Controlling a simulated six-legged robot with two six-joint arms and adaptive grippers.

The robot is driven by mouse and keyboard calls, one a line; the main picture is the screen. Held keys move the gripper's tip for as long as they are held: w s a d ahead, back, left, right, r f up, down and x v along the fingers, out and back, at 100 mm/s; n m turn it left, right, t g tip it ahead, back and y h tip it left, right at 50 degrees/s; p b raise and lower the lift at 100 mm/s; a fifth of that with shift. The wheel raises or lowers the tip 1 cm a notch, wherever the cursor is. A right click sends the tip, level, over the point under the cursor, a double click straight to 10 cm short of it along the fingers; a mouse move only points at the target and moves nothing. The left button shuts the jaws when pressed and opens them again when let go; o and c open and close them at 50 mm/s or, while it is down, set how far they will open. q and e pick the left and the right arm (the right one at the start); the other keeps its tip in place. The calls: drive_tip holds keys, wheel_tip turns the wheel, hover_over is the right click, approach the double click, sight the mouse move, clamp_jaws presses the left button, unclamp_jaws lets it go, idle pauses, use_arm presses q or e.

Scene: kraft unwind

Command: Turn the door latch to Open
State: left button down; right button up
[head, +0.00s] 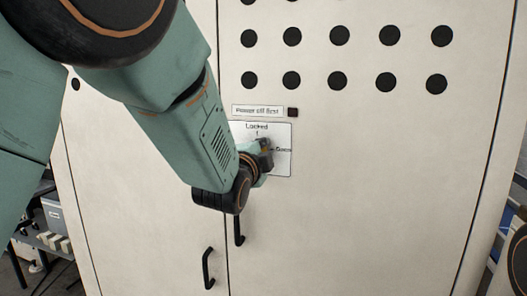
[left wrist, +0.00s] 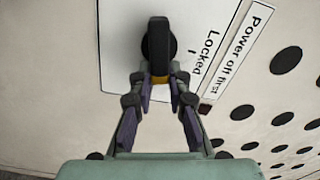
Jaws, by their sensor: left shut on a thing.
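The door latch (left wrist: 158,35) is a black bar on a round black base, on a white label plate (head: 283,168) on the cabinet door. The plate reads "Locked" above the latch and, to the right in the head view, a partly covered word that looks like "Open". My left gripper (left wrist: 159,82) is shut on one end of the latch bar. In the left wrist view the bar does not line up with the "Locked" tick; it appears turned toward the other word, though the exact angle is unclear. In the head view my left gripper (head: 264,155) partly hides the latch. My right gripper is not in view.
A "Power off first" sign (head: 257,111) with a small dark red square (head: 293,112) sits above the plate. Black door handles (head: 208,268) stand out below. Round holes dot the upper door. Shelving with items (head: 50,215) shows at the left.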

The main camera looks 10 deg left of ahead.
use_arm(q)
drive_tip(key=m, duration=0.1)
drive_tip(key=f+m+b, duration=0.1)
drive_tip(key=m, duration=0.1)
idle(0.4)
drive_tip(key=c, duration=1.2)
unclamp_jaws()
drive_tip(key=shift+w, duration=0.2)
drive_tip(key=shift+o, duration=1.2)
drive_tip(key=shift+s+r, duration=0.1)
drive_tip(key=shift+s, duration=0.1)
drive_tip(key=shift+o, duration=1.2)
drive_tip(key=shift+w, duration=0.15)
drive_tip(key=s, duration=0.6)
drive_tip(key=shift+s, duration=0.1)
